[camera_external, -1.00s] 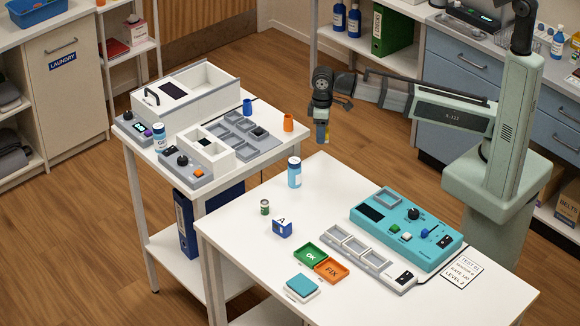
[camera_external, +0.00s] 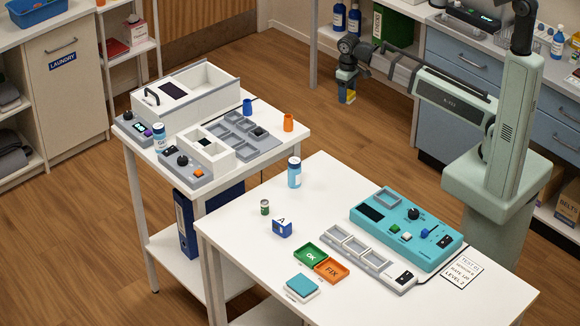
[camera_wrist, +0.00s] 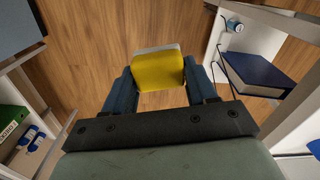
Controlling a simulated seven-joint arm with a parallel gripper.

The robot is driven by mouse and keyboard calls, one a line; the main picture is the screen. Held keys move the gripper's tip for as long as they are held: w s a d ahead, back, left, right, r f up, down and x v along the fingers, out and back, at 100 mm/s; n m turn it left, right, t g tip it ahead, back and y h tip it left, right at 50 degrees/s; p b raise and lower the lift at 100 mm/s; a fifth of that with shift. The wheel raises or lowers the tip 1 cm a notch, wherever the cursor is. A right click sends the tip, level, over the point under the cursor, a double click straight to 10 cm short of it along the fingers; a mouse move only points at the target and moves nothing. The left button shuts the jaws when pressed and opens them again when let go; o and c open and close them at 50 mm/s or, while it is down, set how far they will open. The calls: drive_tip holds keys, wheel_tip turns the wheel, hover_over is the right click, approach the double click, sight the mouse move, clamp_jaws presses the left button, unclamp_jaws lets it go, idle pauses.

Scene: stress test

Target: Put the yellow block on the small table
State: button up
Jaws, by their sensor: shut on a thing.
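My gripper (camera_external: 347,92) is shut on the yellow block (camera_wrist: 158,72), which has a pale strip along its far edge in the wrist view. In the external view my gripper hangs over the wooden floor, behind both white tables, and the block shows as a small yellow patch (camera_external: 349,97) between the fingers. Two white tables stand in the external view: a smaller one at the left (camera_external: 290,142) and a larger one in front (camera_external: 235,222). Which one is the small table is not labelled.
The left table carries a white and grey device (camera_external: 200,95), an orange cup (camera_external: 289,122) and a blue cup. The front table carries a teal panel (camera_external: 440,240), a bottle (camera_external: 294,172), a small can and trays. White shelving with a green binder (camera_external: 392,25) stands behind my gripper.

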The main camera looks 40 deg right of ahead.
drive_tip(key=w+d+m, duration=0.1)
drive_tip(key=d+m, duration=0.1)
drive_tip(key=d, duration=1.3)
drive_tip(key=shift+w+f+m, duration=0.25)
drive_tip(key=shift+w+m, duration=0.15)
